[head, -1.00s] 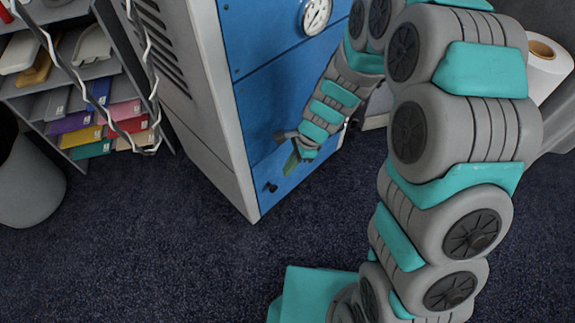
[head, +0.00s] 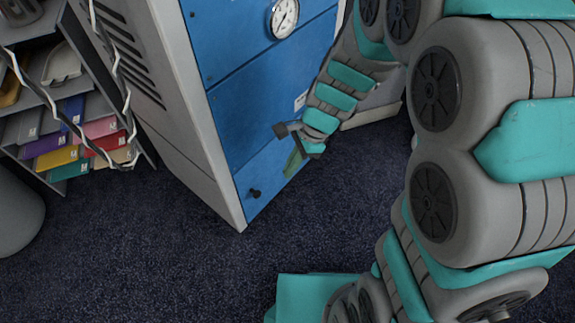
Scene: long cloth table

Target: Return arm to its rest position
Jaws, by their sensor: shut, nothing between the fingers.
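My gripper (head: 292,148) is at the end of my grey and teal arm, in the middle of the head view. It hangs in front of the lower part of a blue cabinet (head: 265,80). It is shut and I see nothing held in it. A flat green piece shows just below it against the cabinet front; I cannot tell whether it is part of the gripper. My arm links fill the right side of the view and hide what is behind them.
The blue cabinet has a round dial (head: 284,18) and a dark knob (head: 254,193). A shelf with coloured folders (head: 75,140) stands at the left, with a grey bin (head: 15,212) below it. The dark carpet (head: 160,255) in front is clear.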

